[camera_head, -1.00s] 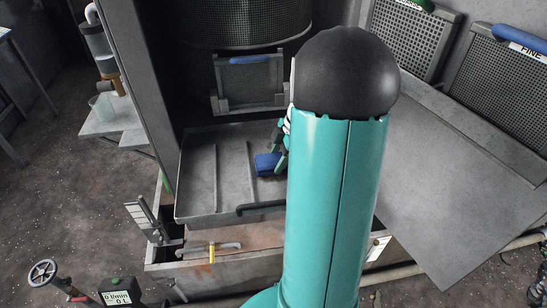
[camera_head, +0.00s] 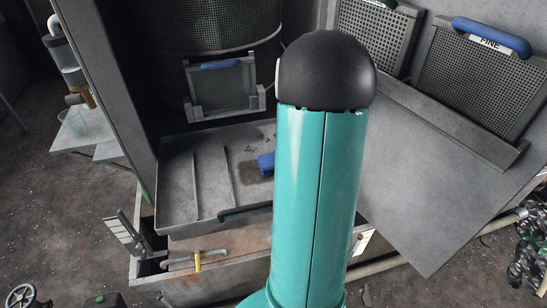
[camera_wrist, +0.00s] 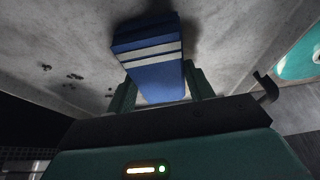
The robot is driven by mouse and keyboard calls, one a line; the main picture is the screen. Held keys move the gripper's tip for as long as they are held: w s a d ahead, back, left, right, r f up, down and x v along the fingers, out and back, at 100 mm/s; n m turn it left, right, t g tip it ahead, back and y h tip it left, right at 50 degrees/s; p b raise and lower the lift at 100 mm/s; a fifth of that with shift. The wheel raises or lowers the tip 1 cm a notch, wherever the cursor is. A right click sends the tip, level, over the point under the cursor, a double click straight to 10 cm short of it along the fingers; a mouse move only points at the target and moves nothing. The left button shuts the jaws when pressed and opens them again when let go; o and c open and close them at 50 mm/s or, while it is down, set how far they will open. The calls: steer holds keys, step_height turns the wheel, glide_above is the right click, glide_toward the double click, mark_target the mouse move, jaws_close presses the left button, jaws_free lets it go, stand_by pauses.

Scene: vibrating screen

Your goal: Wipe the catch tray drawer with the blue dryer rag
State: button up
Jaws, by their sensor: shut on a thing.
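The blue rag (camera_head: 266,163) is in the right part of the grey catch tray drawer (camera_head: 175,205), partly hidden behind my arm. In the wrist view the rag (camera_wrist: 152,62) is a folded blue block with pale stripes. My gripper (camera_wrist: 160,92) is shut on it, one finger on each side. The rag is close to the tray floor; I cannot tell if it touches. My gripper is hidden behind my arm in the head view. A darker patch and several dark specks (camera_head: 250,148) lie on the tray floor near the rag.
A blue-handled mesh screen (camera_head: 222,85) stands behind the tray. A sloping grey panel (camera_head: 430,190) with the screen labelled FINE (camera_head: 478,75) is to the right. A dark handle bar (camera_head: 245,210) runs along the tray's front. A yellow-handled valve (camera_head: 197,262) sits below it.

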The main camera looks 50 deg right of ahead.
steer(key=shift+s+d, duration=0.4)
steer(key=shift+d, duration=0.2)
steer(key=shift+w+a, duration=1)
steer(key=shift+a, duration=0.45)
steer(key=shift+w+a, duration=0.95)
steer(key=shift+a, duration=0.5)
steer(key=shift+w+a, duration=1)
steer(key=shift+a, duration=0.45)
steer(key=shift+s+d, duration=1)
steer(key=shift+d, duration=0.45)
steer(key=shift+s+d, duration=0.95)
steer(key=shift+d, duration=0.5)
steer(key=shift+s+d, duration=1)
steer(key=shift+d, duration=0.45)
steer(key=shift+w+a, duration=1)
steer(key=shift+a, duration=0.45)
steer(key=shift+w+a, duration=0.95)
steer(key=shift+a, duration=0.5)
steer(key=shift+w+a, duration=1)
steer(key=shift+a, duration=0.45)
steer(key=shift+s+d, duration=1)
steer(key=shift+d, duration=0.45)
steer(key=shift+s+d, duration=0.95)
steer(key=shift+d, duration=0.5)
steer(key=shift+s+d, duration=1)
steer(key=shift+d, duration=0.45)
steer(key=o, duration=0.6)
steer(key=shift+r, duration=0.35)
